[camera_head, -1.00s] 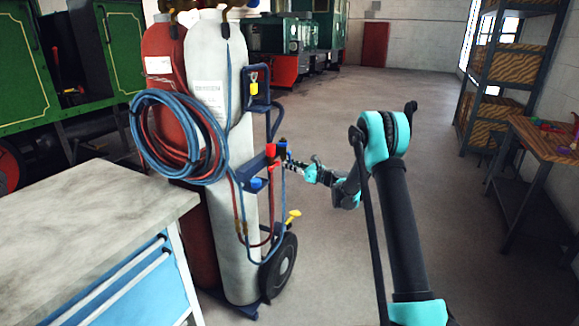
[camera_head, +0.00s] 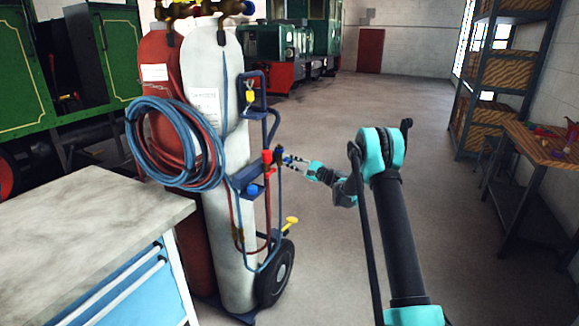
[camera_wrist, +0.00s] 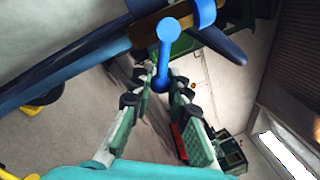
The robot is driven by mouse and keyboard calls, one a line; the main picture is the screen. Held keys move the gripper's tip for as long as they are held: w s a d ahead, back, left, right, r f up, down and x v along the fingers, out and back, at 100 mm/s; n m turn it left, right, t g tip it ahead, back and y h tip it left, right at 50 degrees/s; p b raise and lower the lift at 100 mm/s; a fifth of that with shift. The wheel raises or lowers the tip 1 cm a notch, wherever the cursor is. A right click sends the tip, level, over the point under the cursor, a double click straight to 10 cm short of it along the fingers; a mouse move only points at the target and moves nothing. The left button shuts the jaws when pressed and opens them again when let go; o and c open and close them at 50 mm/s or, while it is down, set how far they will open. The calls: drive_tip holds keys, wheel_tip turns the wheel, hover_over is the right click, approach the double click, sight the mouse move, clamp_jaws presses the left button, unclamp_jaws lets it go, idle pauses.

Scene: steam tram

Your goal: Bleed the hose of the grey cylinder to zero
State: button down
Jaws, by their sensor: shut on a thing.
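The grey cylinder (camera_head: 232,150) stands upright on a blue cart, to the right of a dark red cylinder (camera_head: 165,80). Blue and red hoses (camera_head: 178,172) hang coiled in front of both. A red valve (camera_head: 267,157) and a blue valve (camera_head: 278,156) sit side by side on the cart's right side. My gripper (camera_head: 288,160) reaches the blue valve from the right. In the wrist view my gripper (camera_wrist: 162,84) is shut on the lower end of a blue lever (camera_wrist: 165,56). The gauges at the cylinder tops are too small to read.
A workbench with a pale top (camera_head: 85,215) stands at the front left. A yellow-handled part (camera_head: 291,221) and a wheel (camera_head: 278,272) are low on the cart. A wooden-topped table (camera_head: 545,145) and shelving (camera_head: 500,60) line the right. The floor between is clear.

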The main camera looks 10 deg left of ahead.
drive_tip(key=n, duration=0.1)
drive_tip(key=r+n, duration=0.1)
drive_tip(key=n, duration=0.1)
drive_tip(key=shift+w+d+r+n+g+y, duration=0.15)
drive_tip(key=shift+w+r+n+g+y, duration=0.15)
drive_tip(key=shift+n+g, duration=0.1)
drive_tip(key=shift+r+n+g, duration=0.15)
drive_tip(key=shift+r+n, duration=0.15)
drive_tip(key=shift+n, duration=0.45)
drive_tip(key=shift+r+n+g, duration=0.15)
drive_tip(key=shift+r+n, duration=0.1)
drive_tip(key=shift+n, duration=0.5)
drive_tip(key=c, duration=1.4)
unclamp_jaws()
drive_tip(key=v, duration=1.2)
drive_tip(key=shift+f, duration=0.15)
